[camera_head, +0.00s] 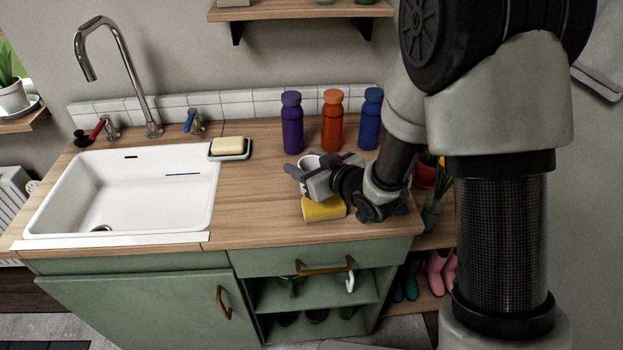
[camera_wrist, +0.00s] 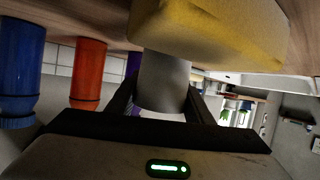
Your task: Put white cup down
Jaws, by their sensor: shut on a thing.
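The white cup (camera_head: 309,161) shows behind my gripper (camera_head: 304,178) in the head view, over the wooden counter's right half. My gripper is shut on it. In the wrist view the cup (camera_wrist: 165,82) sits between the two dark fingers (camera_wrist: 160,100) and looks grey in shadow. Most of the cup is hidden by the gripper in the head view. I cannot tell whether its base touches the counter (camera_head: 250,190). A yellow sponge (camera_head: 323,209) lies just in front of the gripper; it fills the top of the wrist view (camera_wrist: 215,30).
Purple (camera_head: 292,125), orange (camera_head: 332,122) and blue (camera_head: 370,120) bottles stand behind the cup. A soap dish (camera_head: 230,153) and a white sink (camera_head: 130,190) are to the left. The counter between sink and sponge is clear. Potted plants (camera_head: 425,172) stand at the right.

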